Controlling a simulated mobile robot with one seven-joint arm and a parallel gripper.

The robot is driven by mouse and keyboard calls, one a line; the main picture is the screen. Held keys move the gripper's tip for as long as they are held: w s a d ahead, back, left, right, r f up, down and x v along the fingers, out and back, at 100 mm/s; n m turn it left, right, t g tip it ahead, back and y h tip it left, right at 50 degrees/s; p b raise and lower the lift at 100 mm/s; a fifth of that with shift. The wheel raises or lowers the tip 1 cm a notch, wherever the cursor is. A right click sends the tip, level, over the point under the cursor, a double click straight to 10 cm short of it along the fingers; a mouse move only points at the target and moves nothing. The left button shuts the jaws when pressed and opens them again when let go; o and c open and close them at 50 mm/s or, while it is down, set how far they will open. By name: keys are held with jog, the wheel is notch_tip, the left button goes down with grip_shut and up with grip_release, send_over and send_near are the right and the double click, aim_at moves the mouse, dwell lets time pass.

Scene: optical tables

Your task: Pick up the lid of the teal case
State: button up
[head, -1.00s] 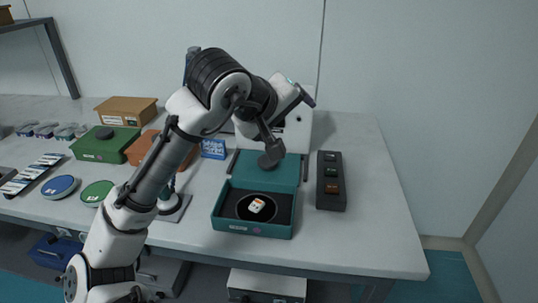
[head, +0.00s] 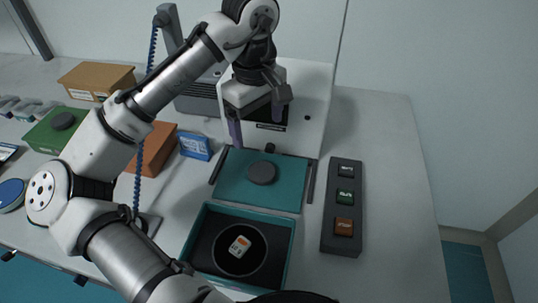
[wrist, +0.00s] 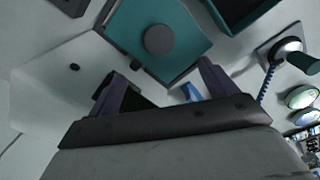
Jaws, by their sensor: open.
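The lid (head: 235,186) of the teal case is a flat teal panel with a dark round knob (head: 262,172). It lies just behind the case, between two dark bars. The teal case (head: 291,252) stands open, its dark inside holding a small white-and-orange piece (head: 240,246) in a round recess. My gripper (head: 257,124) is open and empty, fingers pointing down, behind and above the lid in the head view. In the wrist view, the lid (wrist: 190,38) and knob (wrist: 160,39) show beyond my open gripper (wrist: 160,78), apart from both fingers.
A dark box with several coloured buttons (head: 343,205) stands right of the lid. A blue box (head: 195,145), an orange-brown box (head: 155,148) and a green case (head: 50,138) are to the left. A white machine (head: 310,100) stands behind my gripper. The table's right side is clear.

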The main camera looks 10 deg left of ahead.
send_over(260, 169)
notch_tip(260, 169, down, 8)
jog(key=shift+d+f+p, duration=0.1)
jog(key=shift+f+p, duration=0.05)
jog(key=shift+p, duration=0.15)
jog(key=shift+f+p, duration=0.65)
jog(key=shift+f, duration=2.05)
jog(key=shift+c, duration=0.4)
jog(key=c, duration=1.1)
jog(key=shift+r, duration=0.1)
